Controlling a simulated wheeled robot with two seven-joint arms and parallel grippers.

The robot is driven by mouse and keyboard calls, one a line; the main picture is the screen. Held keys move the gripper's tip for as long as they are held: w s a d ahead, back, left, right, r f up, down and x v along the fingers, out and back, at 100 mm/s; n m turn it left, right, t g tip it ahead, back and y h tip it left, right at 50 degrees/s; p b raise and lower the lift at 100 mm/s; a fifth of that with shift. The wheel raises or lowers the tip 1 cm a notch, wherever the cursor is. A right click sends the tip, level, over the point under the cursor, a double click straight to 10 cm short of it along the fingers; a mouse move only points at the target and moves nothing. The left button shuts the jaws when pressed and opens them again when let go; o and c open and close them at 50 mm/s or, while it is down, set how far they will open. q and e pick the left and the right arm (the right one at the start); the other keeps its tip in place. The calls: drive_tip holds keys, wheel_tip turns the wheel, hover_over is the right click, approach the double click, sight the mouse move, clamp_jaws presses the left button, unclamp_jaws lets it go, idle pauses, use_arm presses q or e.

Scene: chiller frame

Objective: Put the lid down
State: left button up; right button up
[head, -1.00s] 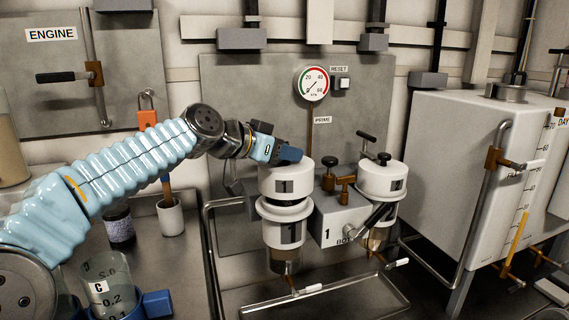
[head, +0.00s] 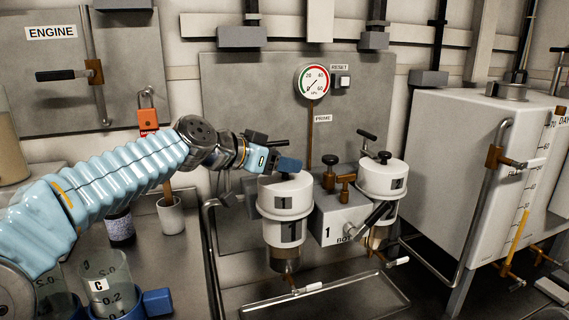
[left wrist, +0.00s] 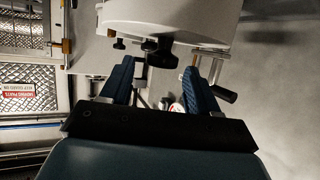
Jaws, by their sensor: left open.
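The white lid marked 1 (head: 283,203) sits level on the left filter housing (head: 291,231), with no gap visible between them in the head view. My left gripper (head: 288,165) is just above the lid's top, reaching in from the left. In the left wrist view, its two blue fingers (left wrist: 159,68) are spread, with a dark knob (left wrist: 158,52) between and just beyond their tips. The lid's white underside or rim (left wrist: 180,20) fills the top of that view. The knob is mostly hidden behind the fingers in the head view. My right gripper is not in view.
A second lidded filter housing (head: 383,179) stands to the right, with a valve block (head: 340,222) between. A gauge (head: 313,81) is on the panel behind. A drip tray (head: 330,304) lies below. A beaker (head: 103,280) and a white cup (head: 170,216) stand left, under my arm.

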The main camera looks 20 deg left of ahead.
use_arm(q)
drive_tip(key=b+v, duration=0.1)
drive_tip(key=v, duration=0.9)
drive_tip(key=shift+s+b, duration=0.25)
drive_tip(key=shift+b, duration=0.15)
drive_tip(key=shift+a, duration=0.1)
